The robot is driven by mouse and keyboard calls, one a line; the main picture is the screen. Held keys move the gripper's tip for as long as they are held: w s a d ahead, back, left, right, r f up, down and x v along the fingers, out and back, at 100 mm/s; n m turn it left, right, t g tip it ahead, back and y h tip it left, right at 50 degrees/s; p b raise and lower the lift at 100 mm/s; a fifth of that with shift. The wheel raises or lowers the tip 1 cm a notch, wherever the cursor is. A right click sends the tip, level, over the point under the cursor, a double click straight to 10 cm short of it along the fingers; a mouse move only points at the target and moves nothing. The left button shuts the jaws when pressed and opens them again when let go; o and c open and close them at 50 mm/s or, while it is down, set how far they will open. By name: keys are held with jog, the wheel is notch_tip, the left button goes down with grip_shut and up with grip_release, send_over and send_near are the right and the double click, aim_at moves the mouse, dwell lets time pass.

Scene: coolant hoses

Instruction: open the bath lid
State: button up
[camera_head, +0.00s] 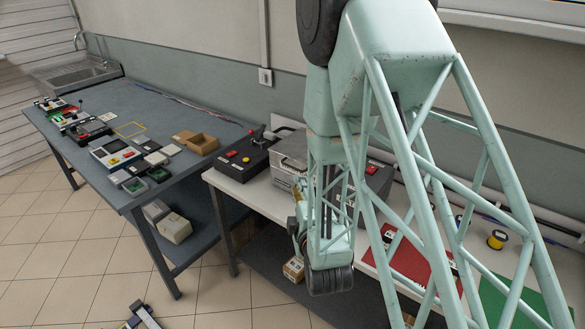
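A grey metal box (284,177), which looks like the bath, stands on the white-topped table behind my pale green arm. Its lid (294,148) appears to lie flat on top, as if closed, but my arm covers the right part.
A control box (243,159) with a joystick and buttons stands left of the bath; another dark box (376,184) is to its right. A red mat (408,262) and yellow spool (497,239) lie farther right. The blue bench (95,95) at left holds several devices.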

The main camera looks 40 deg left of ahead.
aim_at(293, 167)
jog(key=shift+a, duration=0.1)
jog(key=shift+x, duration=6.85)
jog(key=shift+c, duration=0.6)
grip_shut()
